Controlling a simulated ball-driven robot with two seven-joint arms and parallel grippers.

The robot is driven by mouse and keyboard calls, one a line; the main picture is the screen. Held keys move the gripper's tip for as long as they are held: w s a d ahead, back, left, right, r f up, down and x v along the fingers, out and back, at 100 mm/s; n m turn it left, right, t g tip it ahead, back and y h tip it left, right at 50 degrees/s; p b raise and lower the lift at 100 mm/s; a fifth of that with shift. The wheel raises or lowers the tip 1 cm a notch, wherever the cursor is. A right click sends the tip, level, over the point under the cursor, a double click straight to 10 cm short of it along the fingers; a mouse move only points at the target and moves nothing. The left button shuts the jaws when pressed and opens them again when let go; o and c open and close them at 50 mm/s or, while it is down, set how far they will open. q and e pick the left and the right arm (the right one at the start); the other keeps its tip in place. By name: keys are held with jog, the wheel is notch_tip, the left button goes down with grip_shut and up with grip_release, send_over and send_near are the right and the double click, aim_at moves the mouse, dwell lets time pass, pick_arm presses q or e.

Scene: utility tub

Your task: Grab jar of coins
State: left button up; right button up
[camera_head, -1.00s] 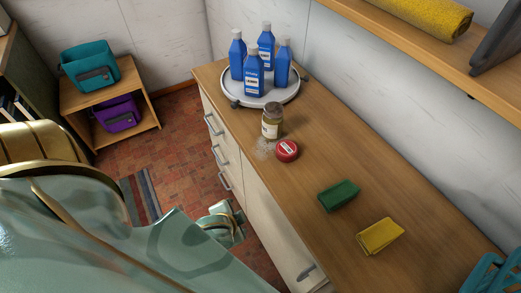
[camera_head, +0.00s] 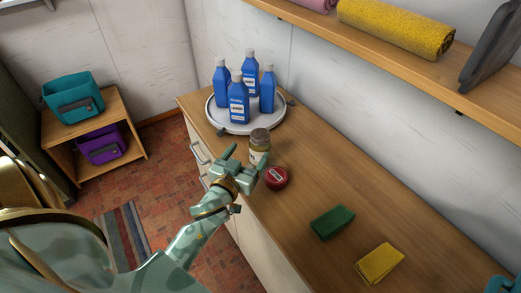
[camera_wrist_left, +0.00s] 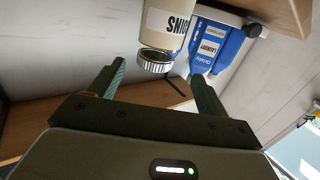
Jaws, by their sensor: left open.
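The jar of coins (camera_head: 259,147) stands upright on the wooden counter, with a dark lid and a pale label; the gripper hides its lower part in the head view. My left gripper (camera_head: 244,158) is open just in front of the jar at the counter's front edge. In the wrist view its fingers (camera_wrist_left: 158,72) are spread, with the jar ahead of the gap and no grip on it. My right gripper is not in view.
A red tin (camera_head: 276,178) sits close beside the jar and gripper. Several blue bottles (camera_head: 238,103) stand on a round tray (camera_head: 220,119) behind. A green cloth (camera_head: 332,222) and yellow cloth (camera_head: 379,264) lie to the right. Counter between tray and cloths is mostly clear.

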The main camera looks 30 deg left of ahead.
aim_at(263, 134)
pick_arm(q)
jog(key=x, duration=0.3)
jog(key=shift+w, duration=0.3)
jog(key=x, duration=0.2)
jog(key=b+x, duration=0.1)
jog(key=x, duration=0.3)
jog(key=shift+w+d+r, duration=0.1)
jog(key=shift+w+d, duration=0.1)
jog(key=shift+d, duration=0.1)
jog(key=shift+r, duration=0.1)
jog(key=c, duration=1.5)
